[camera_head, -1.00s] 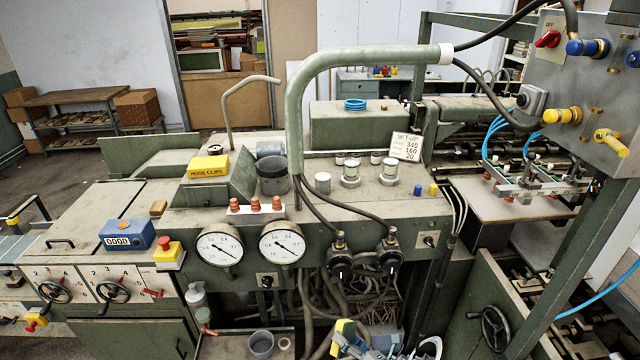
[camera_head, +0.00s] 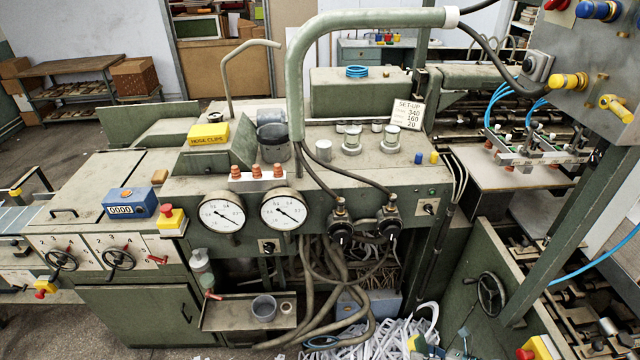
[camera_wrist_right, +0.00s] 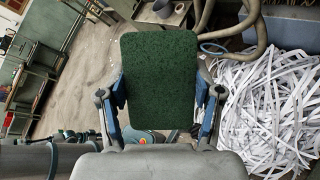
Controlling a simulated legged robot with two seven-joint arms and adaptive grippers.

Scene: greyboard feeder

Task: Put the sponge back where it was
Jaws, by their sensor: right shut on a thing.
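The sponge (camera_wrist_right: 158,65) shows its dark green scouring face, upright and large in the right wrist view. My right gripper (camera_wrist_right: 161,95) is shut on it, with one blue-padded finger at each side edge. In the head view only a small part of the right gripper (camera_head: 436,346) shows at the bottom edge, right of centre, in front of the white paper strips. My left gripper is not in view.
Thick hoses (camera_head: 345,325) hang right of the tray. Shredded paper strips (camera_wrist_right: 275,115) lie on the floor. A handwheel (camera_head: 490,292) is at right.

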